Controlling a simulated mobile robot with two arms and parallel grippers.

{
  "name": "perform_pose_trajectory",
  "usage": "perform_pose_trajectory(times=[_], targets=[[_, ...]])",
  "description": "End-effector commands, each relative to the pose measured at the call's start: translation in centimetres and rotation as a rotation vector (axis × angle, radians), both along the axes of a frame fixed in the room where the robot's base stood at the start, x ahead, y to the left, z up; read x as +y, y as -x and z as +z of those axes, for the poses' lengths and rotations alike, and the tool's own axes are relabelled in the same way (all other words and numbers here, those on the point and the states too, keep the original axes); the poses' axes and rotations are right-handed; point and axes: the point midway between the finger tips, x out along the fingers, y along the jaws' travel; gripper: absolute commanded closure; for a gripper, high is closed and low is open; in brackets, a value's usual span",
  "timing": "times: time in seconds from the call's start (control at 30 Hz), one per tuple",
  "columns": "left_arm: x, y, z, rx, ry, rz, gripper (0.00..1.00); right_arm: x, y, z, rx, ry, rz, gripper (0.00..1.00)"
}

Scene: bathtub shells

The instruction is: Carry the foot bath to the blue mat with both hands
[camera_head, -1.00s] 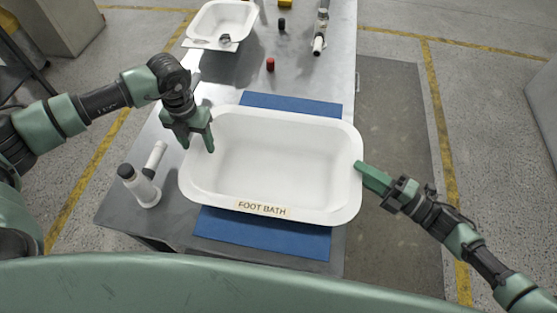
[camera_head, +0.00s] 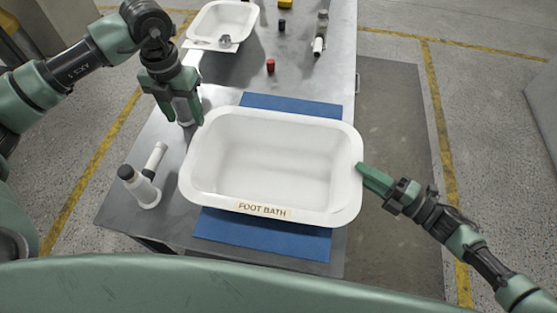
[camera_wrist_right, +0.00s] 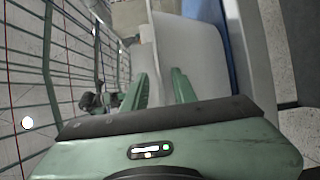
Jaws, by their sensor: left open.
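The white foot bath (camera_head: 270,155), labelled FOOT BATH on its front rim, sits level over the blue mat (camera_head: 265,238). The mat shows behind and in front of it; the underside contact is hidden. My left gripper (camera_head: 186,120) is open and empty, pointing down just outside the bath's far left corner. My right gripper (camera_head: 364,172) is at the bath's right rim. In the right wrist view its fingers (camera_wrist_right: 158,78) stand apart, with the white wall of the bath (camera_wrist_right: 195,65) between and beyond them. Contact with the rim is unclear.
Behind are a smaller white basin (camera_head: 222,18), a red cap-like item (camera_head: 270,66), a dark one (camera_head: 281,24) and a lying tube (camera_head: 320,35). The table's right edge runs beside the mat.

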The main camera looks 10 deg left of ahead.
Motion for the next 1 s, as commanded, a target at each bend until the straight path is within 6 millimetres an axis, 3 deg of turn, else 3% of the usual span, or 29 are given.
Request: perform_pose_trajectory(times=[0.6, 1.0], targets=[[0.0, 0.0, 0.1, 0.0, 0.0, 0.0, 0.45, -9.6, 4.9, -0.2, 0.003, 0.003, -0.001, 0.73], [0.0, 0.0, 0.1, 0.0, 0.0, 0.0, 0.45, -10.5, 5.4, 0.0, 0.0, 0.0, 0.0, 0.73]])
